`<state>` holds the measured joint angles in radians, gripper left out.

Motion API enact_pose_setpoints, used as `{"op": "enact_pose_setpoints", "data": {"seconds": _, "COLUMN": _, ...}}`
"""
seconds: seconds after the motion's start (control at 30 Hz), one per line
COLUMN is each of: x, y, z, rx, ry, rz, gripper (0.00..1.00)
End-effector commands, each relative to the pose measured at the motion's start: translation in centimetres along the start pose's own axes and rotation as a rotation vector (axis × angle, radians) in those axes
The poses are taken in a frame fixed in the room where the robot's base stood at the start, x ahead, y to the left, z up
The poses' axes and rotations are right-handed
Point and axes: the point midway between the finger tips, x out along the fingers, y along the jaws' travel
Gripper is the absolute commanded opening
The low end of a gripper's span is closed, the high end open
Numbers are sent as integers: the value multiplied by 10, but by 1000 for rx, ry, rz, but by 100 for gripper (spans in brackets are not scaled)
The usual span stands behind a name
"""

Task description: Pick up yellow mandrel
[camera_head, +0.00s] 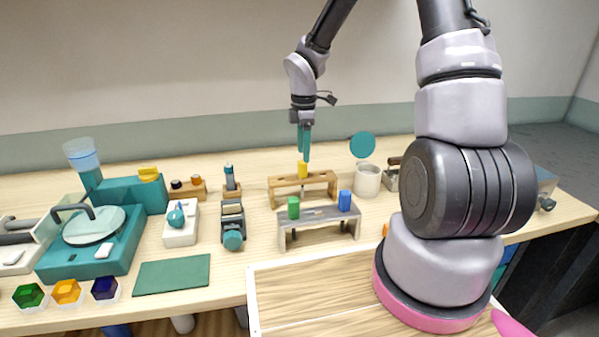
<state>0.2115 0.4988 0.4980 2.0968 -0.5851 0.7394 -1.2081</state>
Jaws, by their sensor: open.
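The yellow mandrel (303,169) is a short upright cylinder on the wooden rack (283,190) near the middle of the bench. My gripper (304,158) points down with its teal fingers at the mandrel's top. It is open. From this view I cannot tell whether the fingers are around the mandrel or just above or behind it. A green mandrel (293,208) and a blue mandrel (345,200) stand on the grey rack (320,213) in front of the wooden one.
A white cup (367,180) stands right of the wooden rack, with a teal disc (362,145) above it. A small clamp-like device (233,225) stands to the left. A green mat (172,274) lies at the front left. My arm covers the right side.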

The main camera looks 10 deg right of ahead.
Motion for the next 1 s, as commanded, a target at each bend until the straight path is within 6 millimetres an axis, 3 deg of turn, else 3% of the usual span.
{"op": "enact_pose_setpoints", "data": {"seconds": 0.5, "x": 58, "y": 6, "z": -3, "rx": 1, "ry": 0, "rz": -1, "gripper": 69}}
{"op": "enact_pose_setpoints", "data": {"seconds": 0.8, "x": 63, "y": 6, "z": -2, "rx": 2, "ry": -1, "rz": 1, "gripper": 69}}
{"op": "enact_pose_setpoints", "data": {"seconds": 0.97, "x": 63, "y": 6, "z": -2, "rx": 2, "ry": 0, "rz": 1, "gripper": 8}}
{"op": "enact_pose_setpoints", "data": {"seconds": 1.0, "x": 63, "y": 6, "z": -2, "rx": 2, "ry": 0, "rz": 1, "gripper": 0}}
